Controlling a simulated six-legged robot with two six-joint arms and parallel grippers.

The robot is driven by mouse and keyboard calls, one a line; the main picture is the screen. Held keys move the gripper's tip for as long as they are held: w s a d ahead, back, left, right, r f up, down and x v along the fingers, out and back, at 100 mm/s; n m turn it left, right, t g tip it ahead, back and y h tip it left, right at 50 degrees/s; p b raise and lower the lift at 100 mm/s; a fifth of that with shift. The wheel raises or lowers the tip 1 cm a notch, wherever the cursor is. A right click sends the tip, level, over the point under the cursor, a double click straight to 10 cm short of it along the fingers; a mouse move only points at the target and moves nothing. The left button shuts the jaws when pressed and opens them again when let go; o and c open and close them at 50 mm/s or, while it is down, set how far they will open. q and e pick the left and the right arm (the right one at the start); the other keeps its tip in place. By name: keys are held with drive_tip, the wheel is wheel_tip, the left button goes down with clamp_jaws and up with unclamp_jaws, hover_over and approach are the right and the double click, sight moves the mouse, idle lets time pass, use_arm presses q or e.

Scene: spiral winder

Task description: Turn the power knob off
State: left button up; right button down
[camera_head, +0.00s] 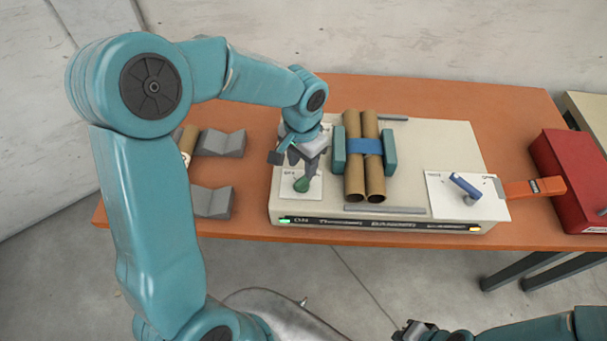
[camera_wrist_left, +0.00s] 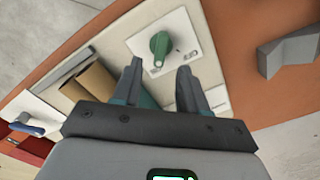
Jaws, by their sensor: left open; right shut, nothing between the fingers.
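The green power knob (camera_head: 301,184) sits on a white plate at the left end of the beige winder (camera_head: 410,147). In the left wrist view the knob (camera_wrist_left: 160,45) lies beyond the fingertips, lined up with the gap between them. My left gripper (camera_head: 309,168) is open and empty, pointing down just above and behind the knob; it also shows in the left wrist view (camera_wrist_left: 160,70). I cannot tell whether a finger touches the knob. The front strip reads ON beside a lit green lamp (camera_head: 285,221). My right gripper (camera_head: 413,330) is shut and empty at the bottom edge, away from the winder.
Two brown tubes (camera_head: 354,175) with a blue band lie on the winder, right of my left gripper. A blue lever (camera_head: 465,186) stands at its right end. Grey V-blocks (camera_head: 213,202) and a red box (camera_head: 575,180) stand on the orange table (camera_head: 500,100).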

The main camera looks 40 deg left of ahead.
sight(303, 179)
use_arm(q)
drive_tip(key=f, duration=0.6)
drive_tip(key=shift+w, duration=0.25)
drive_tip(key=shift+s+f, duration=0.25)
drive_tip(key=shift+w+f, duration=0.1)
drive_tip(key=shift+w, duration=0.05)
clamp_jaws()
